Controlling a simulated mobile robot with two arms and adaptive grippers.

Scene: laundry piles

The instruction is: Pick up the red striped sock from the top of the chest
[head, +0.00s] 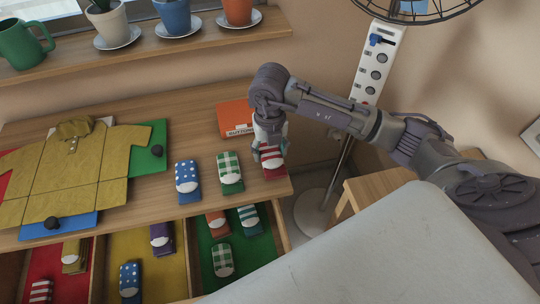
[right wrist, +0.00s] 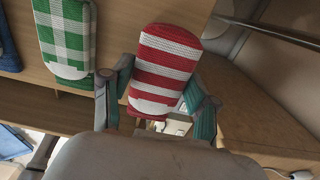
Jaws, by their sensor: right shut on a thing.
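The red striped sock (head: 272,161), folded with red and white bands, is at the right end of the chest top (head: 150,212), near its front edge. It also shows in the right wrist view (right wrist: 163,72), between the fingers. My right gripper (head: 270,148) points down over it and is shut on it; the teal-padded fingers (right wrist: 160,100) stand on either side of the sock. I cannot tell whether the sock is clear of the wood. My left gripper is not in view.
A green checked sock (head: 230,172) and a blue dotted sock (head: 187,182) lie just left. An orange box (head: 235,118) lies behind. A yellow shirt (head: 75,175) covers the left side. Open drawer compartments below hold several socks. A fan stand (head: 318,212) is at right.

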